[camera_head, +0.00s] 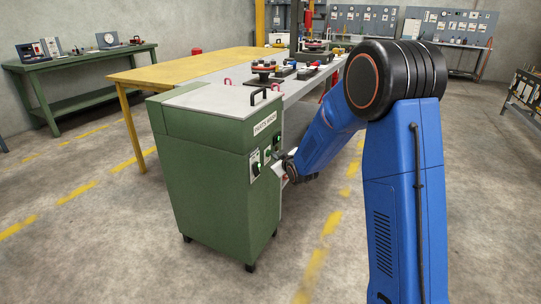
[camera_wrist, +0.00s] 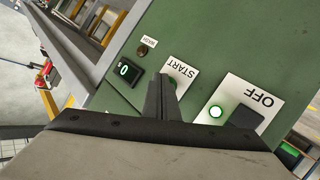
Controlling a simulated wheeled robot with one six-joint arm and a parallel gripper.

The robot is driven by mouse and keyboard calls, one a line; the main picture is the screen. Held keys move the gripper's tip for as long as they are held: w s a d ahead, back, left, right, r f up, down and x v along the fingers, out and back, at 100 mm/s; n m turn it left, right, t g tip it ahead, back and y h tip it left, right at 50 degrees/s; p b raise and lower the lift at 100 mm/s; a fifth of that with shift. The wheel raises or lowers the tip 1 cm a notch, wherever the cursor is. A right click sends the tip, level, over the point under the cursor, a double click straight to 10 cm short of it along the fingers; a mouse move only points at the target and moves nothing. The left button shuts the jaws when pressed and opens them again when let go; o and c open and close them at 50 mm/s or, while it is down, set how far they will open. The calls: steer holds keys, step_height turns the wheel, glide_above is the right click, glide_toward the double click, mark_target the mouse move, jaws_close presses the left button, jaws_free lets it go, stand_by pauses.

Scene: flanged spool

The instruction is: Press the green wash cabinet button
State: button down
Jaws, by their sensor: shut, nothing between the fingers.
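The green wash cabinet (camera_head: 205,180) stands at the left of my arm in the head view, with its control panel on its right face. In the wrist view its green panel (camera_wrist: 215,40) shows tilted, with a white START plate (camera_wrist: 182,70). My gripper (camera_wrist: 162,78) is shut and empty, its fingertips over the START plate. They hide most of that plate's button; only a small green part may show beside them. I cannot tell whether they touch it. In the head view my gripper (camera_head: 286,168) is close to the panel, partly hidden by my arm.
A small display (camera_wrist: 124,70) reads 0. A grey and yellow table (camera_head: 190,66) extends behind the cabinet. A green bench (camera_head: 85,55) stands back left. The floor in front is clear.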

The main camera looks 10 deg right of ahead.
steer(key=shift+a, duration=0.15)
steer(key=shift+w+a, duration=0.2)
steer(key=shift+r, duration=0.1)
stand_by(0.4)
steer(key=shift+s+d, duration=0.2)
stand_by(0.4)
steer(key=s+d, duration=0.3)
steer(key=d, duration=0.2)
steer(key=shift+s, duration=0.25)
stand_by(0.6)
